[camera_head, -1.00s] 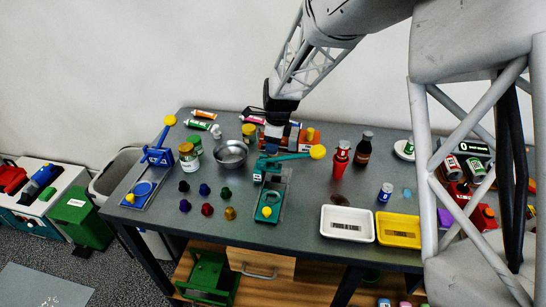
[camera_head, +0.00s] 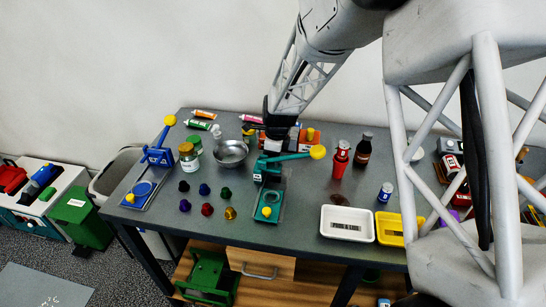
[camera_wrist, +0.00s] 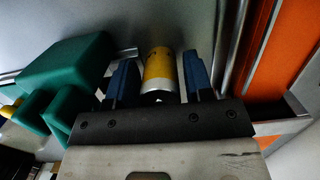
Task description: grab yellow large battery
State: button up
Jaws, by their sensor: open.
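The yellow large battery (camera_wrist: 159,68) is a yellow cylinder with a silvery end in the wrist view. It lies between the two blue fingers of my gripper (camera_wrist: 160,80), with a gap on either side. The fingers are apart and not closed on it. In the head view my gripper (camera_head: 273,138) is low over the back middle of the table, and I cannot make out the battery there.
A green press with a yellow-knobbed lever (camera_head: 290,157) stands close in front of my gripper. An orange holder (camera_wrist: 273,55) is close on the right in the wrist view. A metal bowl (camera_head: 230,153) is to the left.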

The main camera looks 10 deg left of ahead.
dwell(0.5)
jog(key=c, duration=0.7)
jog(key=shift+r, duration=0.1)
jog(key=shift+r, duration=4.9)
jog(key=shift+c, duration=0.2)
